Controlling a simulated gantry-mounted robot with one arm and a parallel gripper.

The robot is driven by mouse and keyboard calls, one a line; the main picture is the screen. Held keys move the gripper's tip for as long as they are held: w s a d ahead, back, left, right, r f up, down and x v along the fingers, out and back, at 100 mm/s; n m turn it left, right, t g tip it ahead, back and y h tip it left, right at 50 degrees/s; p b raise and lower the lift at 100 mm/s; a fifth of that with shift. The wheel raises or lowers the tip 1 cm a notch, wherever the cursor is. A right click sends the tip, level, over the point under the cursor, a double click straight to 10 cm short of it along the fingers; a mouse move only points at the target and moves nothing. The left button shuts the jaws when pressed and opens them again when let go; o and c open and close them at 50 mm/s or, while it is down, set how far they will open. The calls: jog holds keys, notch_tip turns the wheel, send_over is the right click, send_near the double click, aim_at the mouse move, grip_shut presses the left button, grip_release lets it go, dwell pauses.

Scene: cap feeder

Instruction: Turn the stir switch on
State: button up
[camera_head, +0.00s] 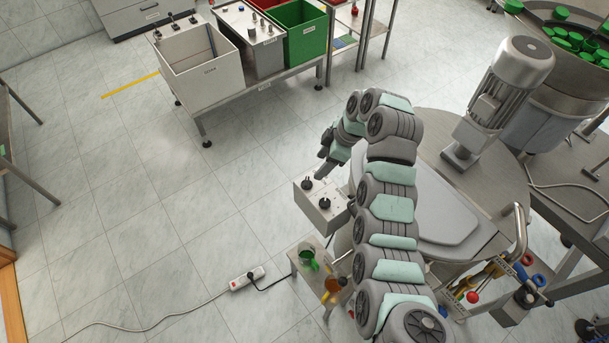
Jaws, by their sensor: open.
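A small light-grey control box (322,216) with black knobs on its top stands left of my arm, beside the round metal vessel. One black knob (325,203) is near the middle of the top and another (307,184) is toward its far left. I cannot read which is the stir switch or how it is set. My gripper (321,165) is open and empty, pointing down and left just above the far edge of the box. It looks apart from the knobs, though the gap is hard to judge.
The metal vessel (480,200) with a motor (516,72) is on the right. A small stool (305,252) with green and orange items stands below the box. A power strip (247,279) lies on the floor.

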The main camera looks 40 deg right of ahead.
aim_at(307, 180)
jog(key=p+x, duration=0.1)
jog(key=x, duration=0.9)
jog(key=shift+s, duration=0.1)
grip_shut()
dwell(0.4)
